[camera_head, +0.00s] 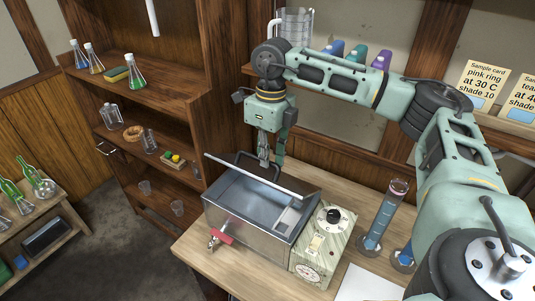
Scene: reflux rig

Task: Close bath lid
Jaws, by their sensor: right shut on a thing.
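The metal bath (245,238) stands on the wooden bench, and its inside shows from above. Its lid (225,164) is raised and tilted over the back part of the opening, seen nearly edge-on. The lid's dark handle (241,157) stands up on its far side. My right gripper (268,163) reaches down behind the lid's edge and is shut on the handle; its fingertips are partly hidden there. My left gripper is out of view.
A control box with a black knob (334,216) adjoins the bath on the right. A blue-filled cylinder (383,218) stands farther right, near white paper (366,285). A red-handled tap (221,237) sticks out in front. Wooden shelves (150,95) with glassware stand at left.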

